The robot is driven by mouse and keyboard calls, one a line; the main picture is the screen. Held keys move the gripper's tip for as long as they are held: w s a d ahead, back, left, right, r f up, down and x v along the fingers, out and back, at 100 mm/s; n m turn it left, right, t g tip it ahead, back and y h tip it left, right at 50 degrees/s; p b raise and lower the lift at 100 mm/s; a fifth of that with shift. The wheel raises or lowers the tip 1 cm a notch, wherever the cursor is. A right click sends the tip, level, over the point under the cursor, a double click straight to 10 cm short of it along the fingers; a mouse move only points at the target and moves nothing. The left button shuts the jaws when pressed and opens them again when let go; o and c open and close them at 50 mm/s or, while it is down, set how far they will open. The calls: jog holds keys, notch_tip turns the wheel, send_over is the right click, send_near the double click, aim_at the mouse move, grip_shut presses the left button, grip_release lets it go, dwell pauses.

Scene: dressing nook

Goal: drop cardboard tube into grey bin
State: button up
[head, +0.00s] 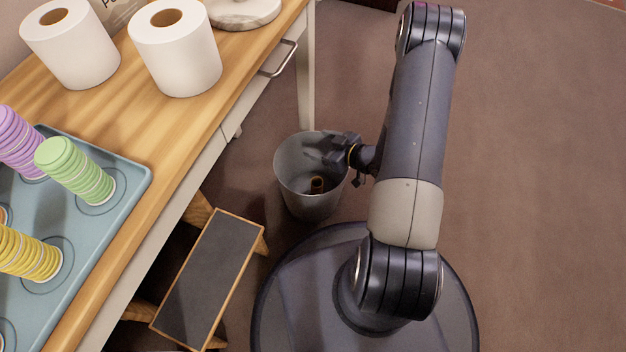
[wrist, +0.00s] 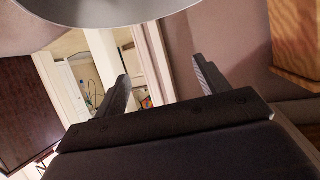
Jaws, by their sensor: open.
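The grey bin (head: 310,200) stands on the floor between the wooden counter and my base in the head view. The cardboard tube (head: 317,184) shows as a small brown ring inside the bin, near its bottom. My gripper (head: 335,150) is at the bin's right rim, reaching over the opening above the tube, apart from it. In the wrist view my gripper (wrist: 160,90) has its two fingers spread wide with nothing between them. A curved grey edge at the top of that view looks like the bin rim (wrist: 100,14).
A wooden counter (head: 165,125) on the left holds two white paper rolls (head: 175,50) and a blue tray (head: 110,205) with stacked discs. A step stool (head: 210,280) stands below it, left of the bin. The floor (head: 540,200) on the right is clear.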

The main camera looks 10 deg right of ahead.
jog(key=p+v, duration=0.2)
jog(key=v, duration=0.5)
jog(key=shift+s+d+r, duration=0.15)
jog(key=shift+s+r, duration=0.05)
jog(key=b+x, duration=0.4)
jog(key=x, duration=0.7)
jog(key=shift+r+p, duration=2)
jog(key=shift+r, duration=0.5)
jog(key=shift+f, duration=0.1)
